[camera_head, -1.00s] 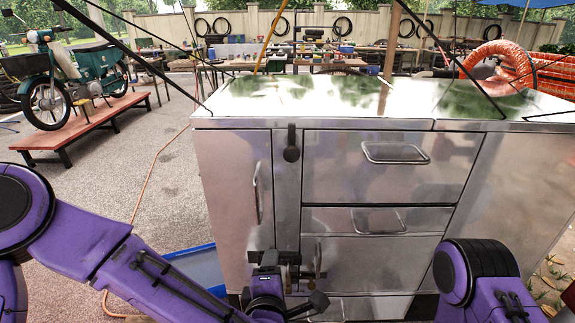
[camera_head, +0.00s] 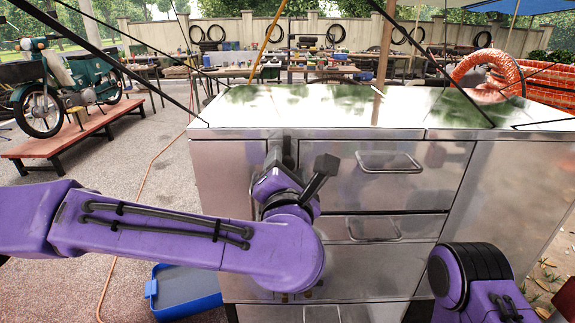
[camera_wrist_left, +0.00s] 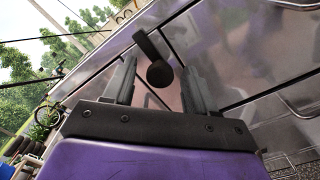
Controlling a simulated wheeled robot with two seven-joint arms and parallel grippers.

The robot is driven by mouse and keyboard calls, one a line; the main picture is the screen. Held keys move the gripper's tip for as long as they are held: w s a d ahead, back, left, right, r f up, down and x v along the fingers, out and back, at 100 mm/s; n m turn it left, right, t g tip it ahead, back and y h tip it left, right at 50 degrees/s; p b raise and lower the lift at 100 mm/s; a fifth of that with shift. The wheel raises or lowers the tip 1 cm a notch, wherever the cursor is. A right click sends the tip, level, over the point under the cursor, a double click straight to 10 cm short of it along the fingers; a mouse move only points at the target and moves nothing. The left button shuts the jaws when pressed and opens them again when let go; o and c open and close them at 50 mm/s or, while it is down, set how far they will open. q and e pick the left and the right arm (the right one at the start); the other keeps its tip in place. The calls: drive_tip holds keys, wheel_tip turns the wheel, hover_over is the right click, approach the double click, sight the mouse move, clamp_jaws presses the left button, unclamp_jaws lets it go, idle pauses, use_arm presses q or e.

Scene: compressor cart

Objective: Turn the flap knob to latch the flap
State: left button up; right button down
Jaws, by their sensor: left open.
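In the head view my left gripper (camera_head: 279,162) is raised in front of the narrow upper panel and hides most of the knob. The left gripper is open, and its jaws (camera_wrist_left: 161,66) point at the knob. I cannot tell how far the fingers reach past it. My right gripper is out of view; only part of the right arm shows.
The metal cart (camera_head: 225,180) has drawers with bar handles, such as the upper one (camera_head: 388,163), right of the knob. A blue bin (camera_head: 185,290) stands on the ground at the cart's left. A green moped (camera_head: 70,85) stands on a low red bench farther left.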

use_arm(q)
clamp_jaws()
drive_tip(key=m+p, duration=0.3)
drive_tip(key=m, duration=0.1)
drive_tip(key=shift+r, duration=0.15)
drive_tip(key=m+p, duration=0.2)
drive_tip(key=m, duration=0.2)
drive_tip(key=shift+m+p, duration=0.4)
drive_tip(key=m+p, duration=0.3)
drive_tip(key=m, duration=0.1)
drive_tip(key=shift+m, duration=0.3)
drive_tip(key=shift+f+m+p, duration=0.2)
drive_tip(key=shift+m+p, duration=1.2)
drive_tip(key=shift+m, duration=0.8)
